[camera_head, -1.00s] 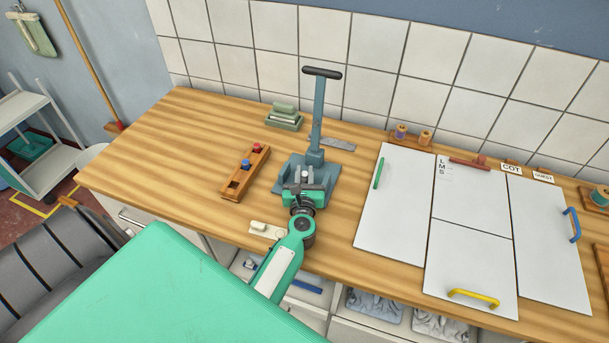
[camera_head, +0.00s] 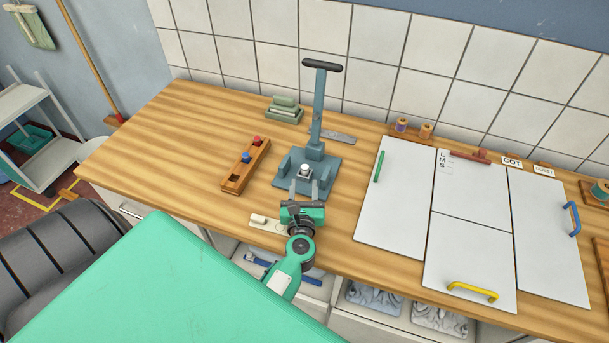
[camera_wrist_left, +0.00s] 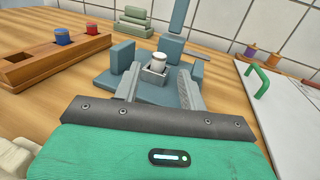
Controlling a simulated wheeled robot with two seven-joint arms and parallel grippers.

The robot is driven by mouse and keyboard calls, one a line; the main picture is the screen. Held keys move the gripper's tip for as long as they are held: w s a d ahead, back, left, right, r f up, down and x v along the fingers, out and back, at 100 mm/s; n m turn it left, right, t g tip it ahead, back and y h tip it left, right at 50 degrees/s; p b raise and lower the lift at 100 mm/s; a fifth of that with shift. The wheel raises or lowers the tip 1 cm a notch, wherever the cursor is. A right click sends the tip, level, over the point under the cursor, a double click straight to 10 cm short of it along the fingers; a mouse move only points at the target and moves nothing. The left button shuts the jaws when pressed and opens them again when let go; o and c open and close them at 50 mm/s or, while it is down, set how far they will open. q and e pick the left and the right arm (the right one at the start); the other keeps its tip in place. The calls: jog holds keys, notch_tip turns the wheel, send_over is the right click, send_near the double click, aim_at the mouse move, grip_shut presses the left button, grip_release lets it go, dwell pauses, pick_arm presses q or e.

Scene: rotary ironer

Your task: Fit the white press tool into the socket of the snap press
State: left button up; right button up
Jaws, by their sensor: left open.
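The snap press (camera_head: 318,115) stands near the middle of the table, a blue-grey base with a tall lever and black handle. The white press tool (camera_head: 304,170) sits upright on the press base; in the left wrist view the white tool (camera_wrist_left: 158,60) rests in a small square grey seat (camera_wrist_left: 153,75). My left gripper (camera_head: 304,189) is open in front of the press. Its fingers (camera_wrist_left: 159,86) point at the tool with a gap on each side and do not touch it. Whether the tool is fully down in the seat cannot be told. My right gripper is not in view.
A wooden rack (camera_head: 246,166) with red and blue tools and an empty hole stands left of the press. A green block stack (camera_head: 285,109) and a flat metal plate (camera_head: 336,136) lie behind. White boards (camera_head: 395,205) cover the right side. A pale piece (camera_head: 262,221) lies at the front edge.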

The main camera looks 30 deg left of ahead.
pick_arm(q)
jog(key=v, duration=0.2)
jog(key=shift+s+d+f, duration=0.1)
jog(key=shift+s+d, duration=0.05)
jog(key=shift+s, duration=0.15)
jog(key=shift+s+d+r+b, duration=0.25)
jog(key=shift+s+d+b, duration=0.15)
jog(key=shift+s, duration=0.25)
